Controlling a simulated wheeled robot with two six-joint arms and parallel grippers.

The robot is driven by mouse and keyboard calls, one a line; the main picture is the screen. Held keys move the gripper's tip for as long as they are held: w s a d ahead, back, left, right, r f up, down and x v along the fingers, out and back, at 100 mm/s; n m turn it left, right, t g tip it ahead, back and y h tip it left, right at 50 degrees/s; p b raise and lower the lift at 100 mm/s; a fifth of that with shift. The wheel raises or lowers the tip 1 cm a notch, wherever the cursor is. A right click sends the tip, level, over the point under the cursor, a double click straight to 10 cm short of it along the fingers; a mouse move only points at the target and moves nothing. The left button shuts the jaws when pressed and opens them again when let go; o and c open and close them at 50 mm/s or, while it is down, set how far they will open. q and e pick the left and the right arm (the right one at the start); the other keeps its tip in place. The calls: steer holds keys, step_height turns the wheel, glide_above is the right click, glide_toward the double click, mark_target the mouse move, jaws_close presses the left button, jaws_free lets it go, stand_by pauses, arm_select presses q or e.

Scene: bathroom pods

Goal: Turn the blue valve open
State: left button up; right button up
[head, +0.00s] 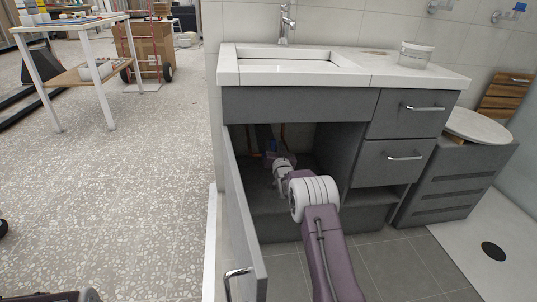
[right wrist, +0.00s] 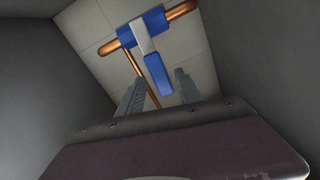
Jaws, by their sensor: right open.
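The blue valve (right wrist: 142,28) sits on a copper pipe against the tiled back wall inside the cabinet, in the right wrist view. Its blue-ended lever (right wrist: 158,75) hangs down, tilted slightly right, across the pipe's line. My right gripper (right wrist: 160,77) is open, with one finger on each side of the lever in the picture; I cannot tell whether the lever is between them in depth. In the head view my right gripper (head: 277,159) reaches into the open cabinet, and only a small bit of blue shows beside it. My left gripper is not in view.
The cabinet door (head: 243,220) stands open on the left of my right arm. Drawers (head: 397,150) flank the opening on the right, and the white sink (head: 290,68) is above. Another copper pipe (right wrist: 137,65) runs down behind the lever. Grey cabinet walls enclose the gripper.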

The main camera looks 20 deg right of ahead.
steer(key=shift+s+r+p, duration=0.25)
steer(key=shift+s+p, duration=0.05)
steer(key=shift+s, duration=0.15)
steer(key=p+v, duration=0.1)
steer(key=v, duration=0.1)
steer(key=shift+s+a, duration=0.2)
steer(key=shift+s, duration=0.1)
steer(key=b, duration=0.5)
glide_toward(274, 144)
steer(key=shift+s+a, duration=0.25)
steer(key=shift+a, duration=0.25)
